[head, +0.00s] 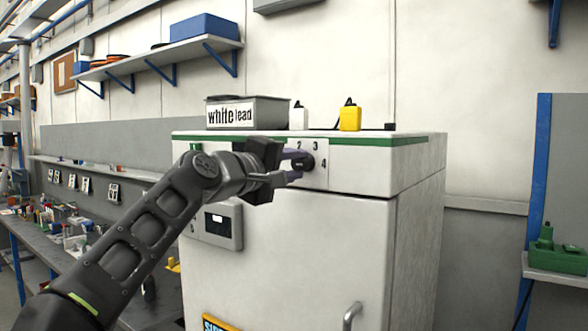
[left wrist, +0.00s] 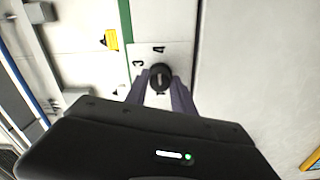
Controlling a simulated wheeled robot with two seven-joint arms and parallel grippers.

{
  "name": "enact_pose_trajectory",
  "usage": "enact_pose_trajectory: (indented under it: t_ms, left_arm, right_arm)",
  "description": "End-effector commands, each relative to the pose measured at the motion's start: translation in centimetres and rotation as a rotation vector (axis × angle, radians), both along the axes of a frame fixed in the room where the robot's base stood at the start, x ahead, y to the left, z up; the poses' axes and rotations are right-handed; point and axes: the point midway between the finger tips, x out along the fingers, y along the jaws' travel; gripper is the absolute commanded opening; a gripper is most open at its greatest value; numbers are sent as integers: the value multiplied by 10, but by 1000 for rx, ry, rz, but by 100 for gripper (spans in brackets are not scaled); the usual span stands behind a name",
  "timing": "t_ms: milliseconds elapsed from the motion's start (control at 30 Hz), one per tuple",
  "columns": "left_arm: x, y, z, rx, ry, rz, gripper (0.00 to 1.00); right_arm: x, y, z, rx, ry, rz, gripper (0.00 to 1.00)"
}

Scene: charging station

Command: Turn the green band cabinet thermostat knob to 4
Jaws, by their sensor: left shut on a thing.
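The cabinet (head: 350,168) is white with a green band (head: 375,142) along its top edge; the band also shows in the left wrist view (left wrist: 125,20). The black round thermostat knob (head: 306,162) sits on a pale panel with printed numbers; 2, 3 and 4 are readable in the head view. The knob shows in the left wrist view (left wrist: 160,72) with 3 and 4 near it and a light mark on its face; which number it points at is unclear. My left gripper (head: 297,165) is shut on the knob, its purple fingers on either side (left wrist: 160,84). My right gripper is not in view.
On the cabinet top stand a grey box labelled "white lead" (head: 262,112), a white bottle (head: 299,118) and a yellow bottle (head: 350,117). A small display panel (head: 222,225) and a door handle (head: 352,315) are on the front. A cluttered workbench (head: 50,240) stands at left.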

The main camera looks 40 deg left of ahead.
Motion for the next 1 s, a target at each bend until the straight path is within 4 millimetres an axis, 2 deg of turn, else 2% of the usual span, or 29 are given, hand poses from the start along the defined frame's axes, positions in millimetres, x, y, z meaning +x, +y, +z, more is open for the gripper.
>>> enact_pose_trajectory:
  t_ms: [467, 500, 733, 1000]
  left_arm:
    - [1, 0, -1, 18, 3, -1, 0]
    - [1, 0, -1, 18, 3, -1, 33]
    - [0, 0, -1, 17, 2, -1, 52]
    - [-1, 0, 0, 16, 0, 0, 52]
  right_arm:
    - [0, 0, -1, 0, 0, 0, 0]
    - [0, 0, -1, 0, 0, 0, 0]
    - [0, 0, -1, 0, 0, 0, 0]
    - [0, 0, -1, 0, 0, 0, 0]
